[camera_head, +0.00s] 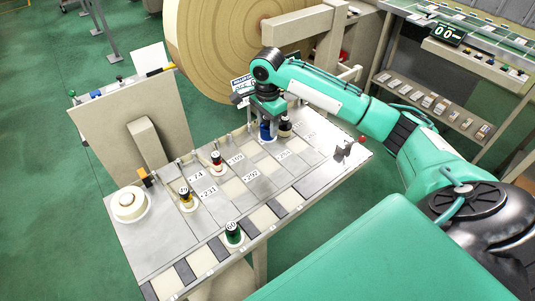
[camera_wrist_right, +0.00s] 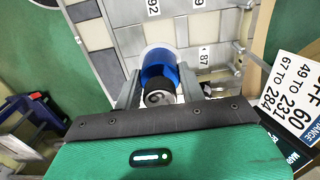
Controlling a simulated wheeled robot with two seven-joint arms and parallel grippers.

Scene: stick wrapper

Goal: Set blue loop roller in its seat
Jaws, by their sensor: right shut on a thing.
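The blue loop roller (camera_head: 265,131) stands upright at the far part of the grey table. My right gripper (camera_head: 265,121) comes down on it from above and is shut on it. In the right wrist view the blue roller (camera_wrist_right: 161,68), with its black cap, lies between the two fingers. A white round base shows around its lower end; I cannot tell whether the roller rests fully on it. My left gripper is not in view.
A dark-capped roller (camera_head: 285,126) stands close to the right of the blue one. Red (camera_head: 217,161), yellow (camera_head: 186,198) and green (camera_head: 234,234) rollers stand nearer on the table (camera_head: 165,245). A white spool (camera_head: 130,204) sits at the left. A big wooden reel (camera_head: 215,45) is behind.

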